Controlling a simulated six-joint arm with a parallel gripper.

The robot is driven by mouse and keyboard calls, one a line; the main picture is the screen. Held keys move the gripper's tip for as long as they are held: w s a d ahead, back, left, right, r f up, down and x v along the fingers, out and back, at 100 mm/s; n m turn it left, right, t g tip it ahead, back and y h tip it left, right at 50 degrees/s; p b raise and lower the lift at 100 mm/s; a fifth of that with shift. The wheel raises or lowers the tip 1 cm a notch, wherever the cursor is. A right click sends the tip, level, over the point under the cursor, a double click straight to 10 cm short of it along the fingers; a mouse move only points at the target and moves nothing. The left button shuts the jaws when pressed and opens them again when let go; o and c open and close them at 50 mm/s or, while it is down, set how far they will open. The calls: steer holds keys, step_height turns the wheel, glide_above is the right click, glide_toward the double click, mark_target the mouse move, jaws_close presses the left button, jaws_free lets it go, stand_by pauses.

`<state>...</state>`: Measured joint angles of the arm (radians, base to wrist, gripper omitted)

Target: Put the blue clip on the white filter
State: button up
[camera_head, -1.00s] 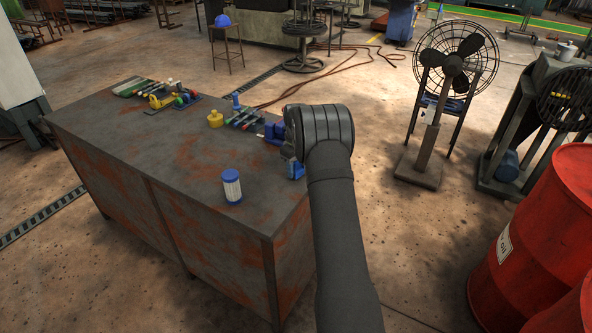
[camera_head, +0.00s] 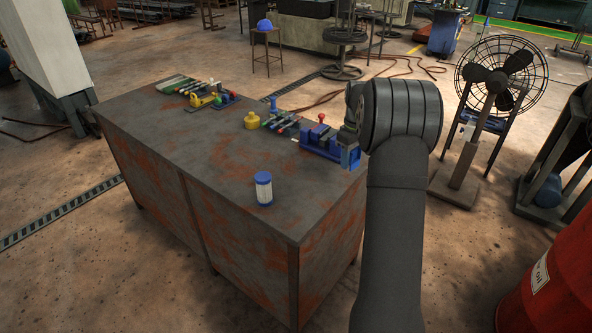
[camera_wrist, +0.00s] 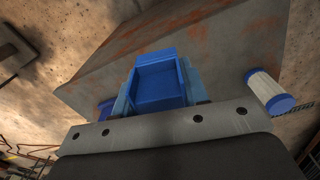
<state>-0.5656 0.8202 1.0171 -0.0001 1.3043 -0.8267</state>
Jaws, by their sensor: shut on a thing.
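The white filter (camera_head: 264,191) is a small upright cylinder with blue end caps, standing on the workbench near its front edge. It also shows at the right of the wrist view (camera_wrist: 265,85). My gripper (camera_head: 350,157) is over the right end of the bench, right of the filter and apart from it. In the wrist view it is shut on the blue clip (camera_wrist: 158,84), a hollow box-like piece between lighter blue fingers. In the head view my wrist and fingers mostly hide the clip.
The rusty workbench (camera_head: 200,150) has free room around the filter. A blue vise (camera_head: 325,147) with a red knob stands close to my gripper. A yellow pot (camera_head: 252,120) and several tools line the back. A fan (camera_head: 495,80) and red drum (camera_head: 550,285) stand right.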

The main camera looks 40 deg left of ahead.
steer(key=s+a+r+n, duration=0.2)
steer(key=s+a+r, duration=0.75)
steer(key=s, duration=0.35)
glide_above(263, 176)
steer(key=f, duration=0.7)
steer(key=shift+w+d, duration=0.15)
steer(key=shift+d, duration=0.25)
steer(key=shift+s+a+f, duration=0.2)
steer(key=shift+a+f, duration=0.15)
steer(key=shift+a, duration=0.1)
steer(key=shift+f, duration=1.95)
steer(key=shift+f, duration=0.15)
steer(key=o, duration=0.9)
steer(key=shift+o, duration=0.2)
step_height(263, 176, up, 12)
